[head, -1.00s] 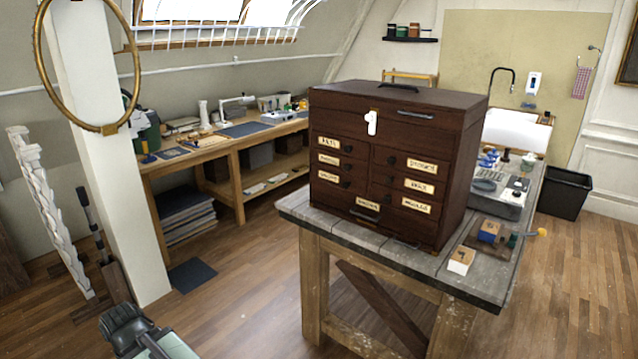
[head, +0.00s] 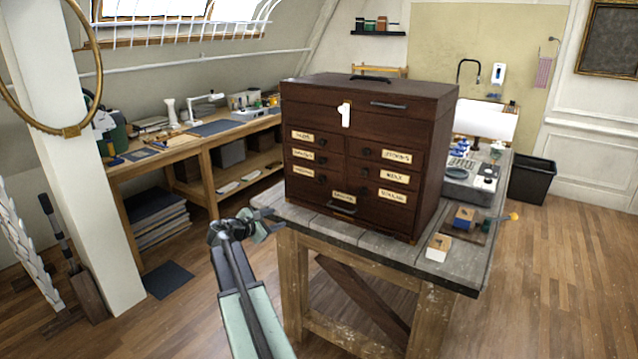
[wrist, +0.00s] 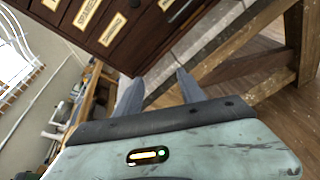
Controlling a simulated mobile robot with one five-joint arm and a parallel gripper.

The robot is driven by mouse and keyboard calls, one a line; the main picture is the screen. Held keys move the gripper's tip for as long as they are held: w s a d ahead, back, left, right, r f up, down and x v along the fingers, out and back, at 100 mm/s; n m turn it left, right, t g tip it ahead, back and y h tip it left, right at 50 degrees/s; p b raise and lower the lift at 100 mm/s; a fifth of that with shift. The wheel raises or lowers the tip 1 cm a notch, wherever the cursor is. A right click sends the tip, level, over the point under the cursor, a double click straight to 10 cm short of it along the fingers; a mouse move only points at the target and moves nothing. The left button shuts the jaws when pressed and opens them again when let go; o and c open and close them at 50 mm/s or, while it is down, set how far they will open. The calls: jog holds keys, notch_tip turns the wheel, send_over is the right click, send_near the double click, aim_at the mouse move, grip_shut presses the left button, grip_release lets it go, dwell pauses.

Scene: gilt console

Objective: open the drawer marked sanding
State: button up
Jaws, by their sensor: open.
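The dark wooden chest (head: 315,208) stands on a grey workbench, with small labelled drawers in two columns and one wide drawer (head: 322,203) along the bottom. All its drawers look shut. The labels are too small to read surely, so I cannot tell which one says sanding. The bottom drawer has a label (head: 344,197) and a dark bar handle (head: 342,208). My gripper (head: 276,224) is open and empty, left of the chest's lower front and apart from it. In the wrist view my gripper (wrist: 158,88) points below the tilted chest front (wrist: 120,50).
The bench top (head: 320,227) has a bare strip before the chest. A white post (head: 85,190) stands at left.

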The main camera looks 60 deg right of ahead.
aim_at(320, 179)
jog(key=s+d+r+n+h, duration=0.1)
jog(key=d+r+n, duration=0.1)
jog(key=d, duration=0.5)
jog(key=s+d+r+n+h, duration=0.1)
jog(key=s+d+r+n, duration=0.1)
jog(key=d, duration=0.4)
jog(key=s+d+r+n+h, duration=0.1)
jog(key=d+r+n, duration=0.1)
jog(key=d, duration=0.5)
jog(key=shift+s+d+r+h, duration=0.2)
jog(key=shift+d+r+h, duration=0.15)
jog(key=shift+r, duration=0.1)
jog(key=shift+a, duration=0.1)
grip_shut()
